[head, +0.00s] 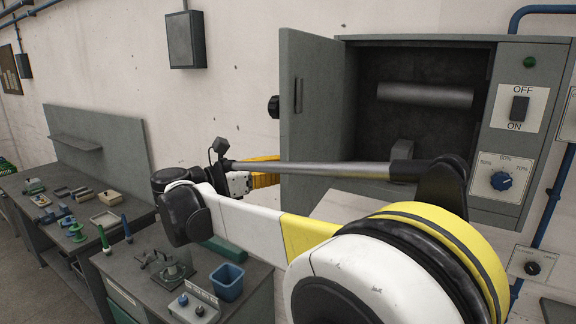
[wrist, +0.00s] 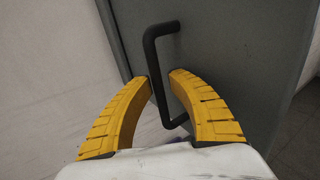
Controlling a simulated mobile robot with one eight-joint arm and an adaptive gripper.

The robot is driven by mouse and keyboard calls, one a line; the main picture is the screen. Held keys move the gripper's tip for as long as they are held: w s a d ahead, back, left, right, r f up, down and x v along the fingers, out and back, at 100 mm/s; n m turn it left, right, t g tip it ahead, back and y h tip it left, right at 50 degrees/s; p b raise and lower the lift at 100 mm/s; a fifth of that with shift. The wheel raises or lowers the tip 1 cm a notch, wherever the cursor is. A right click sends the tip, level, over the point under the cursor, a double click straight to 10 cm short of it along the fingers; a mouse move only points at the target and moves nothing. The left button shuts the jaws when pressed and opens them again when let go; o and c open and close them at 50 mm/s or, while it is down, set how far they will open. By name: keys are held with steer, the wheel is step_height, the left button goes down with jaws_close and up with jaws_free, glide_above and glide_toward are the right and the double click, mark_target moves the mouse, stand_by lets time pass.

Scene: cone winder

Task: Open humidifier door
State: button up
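The humidifier (head: 415,41) is a grey wall cabinet at the upper right in the head view. Its grey door (head: 318,140) stands swung well out to the left, showing the dark interior with a pale cylinder (head: 425,95). A dark upright handle (head: 298,95) shows on the door. My gripper (head: 270,174) is at the door's left edge, its yellow fingertips partly hidden behind the door. In the wrist view my gripper (wrist: 165,76) is open, with a black bar handle (wrist: 157,75) between its fingertips. The handle lies nearer the left finger; contact is unclear.
A bench with a blue bin (head: 227,283) and tools stands below left. A longer workbench (head: 118,205) is further left. The wall left of the door is mostly bare.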

steer(key=shift+o, duration=0.5)
steer(key=shift+a, duration=0.1)
steer(key=v, duration=1.2)
